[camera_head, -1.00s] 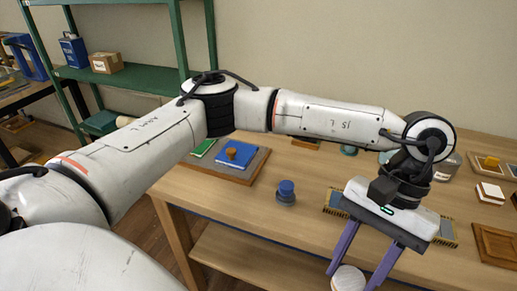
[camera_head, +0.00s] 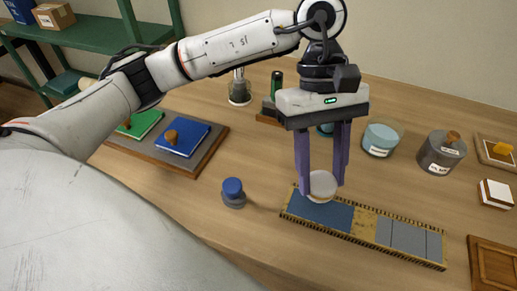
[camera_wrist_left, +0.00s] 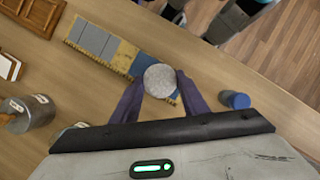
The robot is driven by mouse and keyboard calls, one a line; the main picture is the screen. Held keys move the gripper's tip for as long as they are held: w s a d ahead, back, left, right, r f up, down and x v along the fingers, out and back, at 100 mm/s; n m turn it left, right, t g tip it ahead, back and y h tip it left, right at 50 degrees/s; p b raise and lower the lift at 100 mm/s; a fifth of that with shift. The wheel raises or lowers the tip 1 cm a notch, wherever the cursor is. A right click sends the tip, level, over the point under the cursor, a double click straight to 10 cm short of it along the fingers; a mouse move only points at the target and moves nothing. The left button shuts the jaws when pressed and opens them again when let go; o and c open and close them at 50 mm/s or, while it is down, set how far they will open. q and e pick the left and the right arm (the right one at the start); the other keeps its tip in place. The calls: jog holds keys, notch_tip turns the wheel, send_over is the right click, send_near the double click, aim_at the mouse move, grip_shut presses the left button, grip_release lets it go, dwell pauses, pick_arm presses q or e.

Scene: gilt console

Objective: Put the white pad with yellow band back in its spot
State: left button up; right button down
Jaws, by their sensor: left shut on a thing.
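My left gripper (camera_head: 322,190) is shut on a round white pad (camera_head: 322,184), holding it between its two purple fingers. A thin yellowish edge shows low on the pad. The pad appears over the left blue section of a long board (camera_head: 365,221) with toothed yellow edges; whether it touches is unclear. The board has a bare yellow patch in its middle and grey-blue sections at right. In the left wrist view the pad (camera_wrist_left: 160,80) sits between the fingertips, in front of the board (camera_wrist_left: 128,56). My right gripper is not in view.
A blue-topped knob (camera_head: 233,192) stands left of the board. Behind stand a pale blue jar (camera_head: 382,137) and a grey canister (camera_head: 441,152). A brown wooden panel (camera_head: 492,266) lies at right. Bare tabletop lies in front of the board.

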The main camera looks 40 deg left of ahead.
pick_arm(q)
jog(key=w+a+r+n+t+y+b, duration=0.15)
jog(key=a+n+t, duration=0.25)
jog(key=a+n, duration=0.5)
jog(key=w+a+r+n+t+b, duration=0.1)
jog(key=w+a+n+t+b, duration=0.15)
jog(key=a+n, duration=0.7)
jog(key=f, duration=0.1)
jog(key=d+f+n, duration=0.1)
jog(key=f, duration=0.1)
jog(key=s+d+f+n, duration=0.1)
jog(key=f, duration=0.1)
jog(key=shift+t, duration=0.25)
jog(key=shift+d+f+b, duration=0.1)
jog(key=shift+f+b, duration=0.4)
jog(key=shift+f, duration=1.75)
jog(key=shift+f, duration=0.2)
jog(key=o, duration=1)
jog(key=shift+o, duration=0.2)
